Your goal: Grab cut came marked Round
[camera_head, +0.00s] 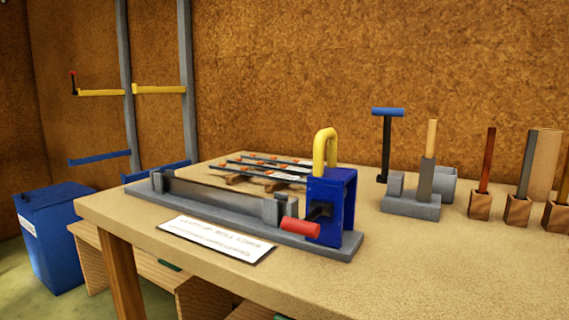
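Several thin grey-blue came strips (262,164) lie side by side on low wooden supports (272,185) near the middle of the workbench. They have small orange parts and pale labels along them. The labels are too small to read, so I cannot tell which one is marked Round. The blue housing of the bench device hides part of the area at their right ends. My gripper is not in this view.
A long grey fixture (215,198) with a blue housing (330,205), yellow handle and red grip stands in front of the strips. A printed card (217,238) lies before it. Upright tools (425,180) stand at the back right. The right front bench top (440,275) is clear.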

